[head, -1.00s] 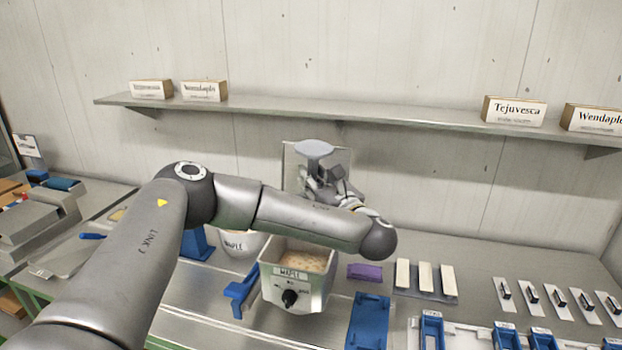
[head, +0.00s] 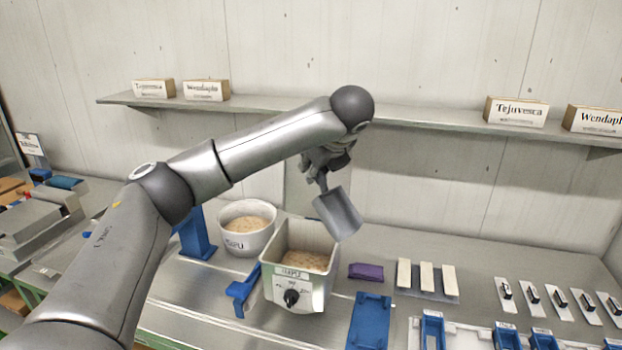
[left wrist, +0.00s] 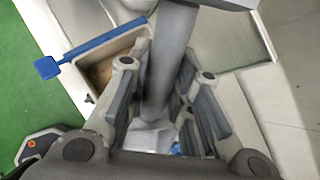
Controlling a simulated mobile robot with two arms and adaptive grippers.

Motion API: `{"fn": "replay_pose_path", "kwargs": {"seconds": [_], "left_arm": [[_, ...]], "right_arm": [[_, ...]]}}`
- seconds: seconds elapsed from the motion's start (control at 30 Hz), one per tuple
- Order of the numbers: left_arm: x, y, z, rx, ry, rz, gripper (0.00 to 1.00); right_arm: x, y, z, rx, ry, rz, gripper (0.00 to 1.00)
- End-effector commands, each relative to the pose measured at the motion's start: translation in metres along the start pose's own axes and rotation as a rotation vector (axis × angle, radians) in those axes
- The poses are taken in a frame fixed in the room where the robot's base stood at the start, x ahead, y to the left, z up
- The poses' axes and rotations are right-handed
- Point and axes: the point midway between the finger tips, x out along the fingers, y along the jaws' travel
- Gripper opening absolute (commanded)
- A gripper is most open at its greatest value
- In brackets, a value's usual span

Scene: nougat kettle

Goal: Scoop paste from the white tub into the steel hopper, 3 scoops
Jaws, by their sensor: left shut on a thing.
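My left gripper (head: 323,170) is shut on the handle of a grey scoop (head: 338,213). The scoop hangs tilted, with its bowl below the gripper, near the hopper's back right corner in the picture. I see no paste on the side of the bowl that faces me. In the left wrist view the handle (left wrist: 170,60) runs between the fingers. The steel hopper (head: 318,293), with a dial on its front, holds tan paste (head: 305,260). The white tub (head: 246,243) behind it to the left also holds paste (head: 248,224). My right gripper is not in view.
A blue lever (head: 243,290) sits on the hopper's left side. A blue stand (head: 196,237) is left of the tub. A purple block (head: 366,271), pale bars (head: 426,275) and a blue tray (head: 369,320) lie to the right. A wall shelf (head: 420,117) runs behind my arm.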

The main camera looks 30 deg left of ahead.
Motion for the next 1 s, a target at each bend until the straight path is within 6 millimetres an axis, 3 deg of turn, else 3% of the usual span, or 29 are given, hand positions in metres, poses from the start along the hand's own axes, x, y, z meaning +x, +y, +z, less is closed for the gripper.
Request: {"fn": "replay_pose_path", "kwargs": {"seconds": [0.3,0.6,1.0], "left_arm": [[-0.008,-0.002,0.008,-0.094,0.373,-0.004,0.00],[-0.014,-0.004,0.013,-0.157,0.639,-0.006,0.00],[-0.016,-0.004,0.014,-0.168,0.693,-0.007,0.00]], "right_arm": [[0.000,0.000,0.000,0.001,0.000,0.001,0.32],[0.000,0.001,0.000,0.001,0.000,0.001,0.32],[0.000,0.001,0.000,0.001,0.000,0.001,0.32]]}}
